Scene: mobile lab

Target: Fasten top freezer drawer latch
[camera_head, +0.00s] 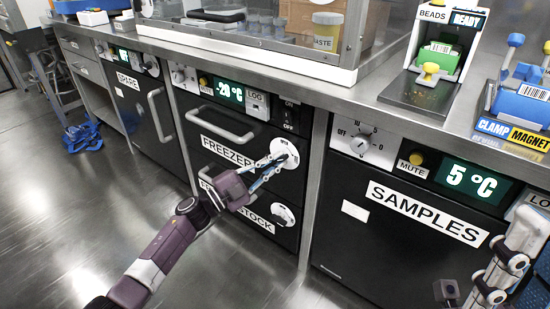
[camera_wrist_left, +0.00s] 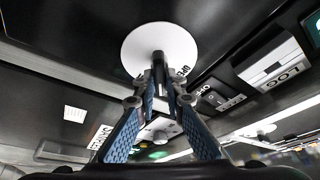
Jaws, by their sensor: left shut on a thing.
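The top freezer drawer (camera_head: 218,122) is a black front with a white FREEZER label and a bar handle (camera_head: 222,131). Its latch is a white round disc (camera_head: 291,147) with a dark knob, at the drawer's right side. My left gripper (camera_head: 277,162) is shut on the latch knob, and its fingers hide part of the disc. In the left wrist view the blue-padded fingers (camera_wrist_left: 158,90) close on the dark knob stem (camera_wrist_left: 158,62) in front of the white disc (camera_wrist_left: 145,42). My right gripper (camera_head: 508,268) shows only partly at the lower right edge.
A lower drawer with a second white latch disc (camera_head: 283,214) sits directly below. The SAMPLES fridge door (camera_head: 390,250) is to the right, the SPARE unit (camera_head: 135,110) to the left. The steel counter (camera_head: 330,95) overhangs above. Open floor (camera_head: 50,210) lies left.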

